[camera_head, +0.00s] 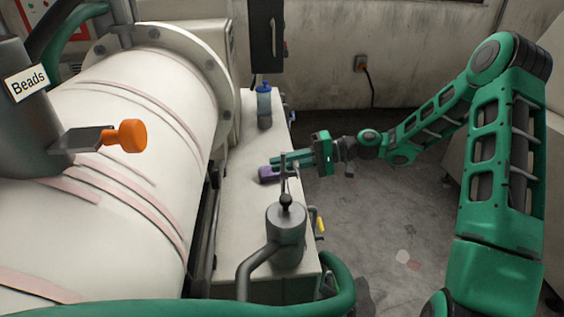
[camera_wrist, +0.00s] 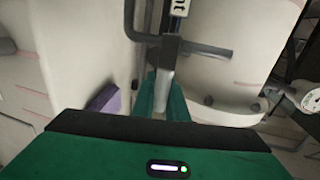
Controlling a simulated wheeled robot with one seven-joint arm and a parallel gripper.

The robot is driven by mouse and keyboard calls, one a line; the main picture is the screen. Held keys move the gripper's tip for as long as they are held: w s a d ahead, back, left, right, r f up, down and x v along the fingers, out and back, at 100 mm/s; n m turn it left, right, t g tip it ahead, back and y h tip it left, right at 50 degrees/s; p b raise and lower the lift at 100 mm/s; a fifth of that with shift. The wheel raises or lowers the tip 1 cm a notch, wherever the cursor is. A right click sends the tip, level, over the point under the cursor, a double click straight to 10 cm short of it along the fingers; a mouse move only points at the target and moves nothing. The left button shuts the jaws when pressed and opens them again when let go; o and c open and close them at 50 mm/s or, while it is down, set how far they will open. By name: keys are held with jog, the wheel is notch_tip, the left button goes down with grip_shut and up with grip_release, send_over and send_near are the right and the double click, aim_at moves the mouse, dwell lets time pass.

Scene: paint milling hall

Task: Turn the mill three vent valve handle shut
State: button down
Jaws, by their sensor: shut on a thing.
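My gripper (camera_head: 281,162) reaches in from the right, level, over the pale ledge beside the mill drum. In the wrist view its two green fingers (camera_wrist: 162,98) are closed around the lower end of a grey vent valve handle (camera_wrist: 165,72). The handle runs up from between the fingers to a dark pipe with a bent bar. A partly cut-off white label (camera_wrist: 180,6) ending in "nt" sits above it. In the head view a thin upright grey rod shows at the fingertips, and the valve is hard to make out.
A purple block (camera_head: 268,174) lies on the ledge (camera_head: 238,205) close by my fingers. A blue-capped bottle (camera_head: 264,108) stands behind. A grey canister (camera_head: 286,232) with a black knob stands in front. The mill drum (camera_head: 130,105) fills the left. Floor at right is open.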

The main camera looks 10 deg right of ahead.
jog(key=shift+w+f, duration=0.1)
jog(key=shift+w, duration=0.05)
dwell(0.4)
jog(key=c, duration=1.7)
grip_release()
jog(key=shift+f, duration=0.1)
jog(key=shift+c, duration=0.2)
jog(key=shift+d, duration=0.1)
jog(key=v, duration=1)
jog(key=shift+d, duration=0.3)
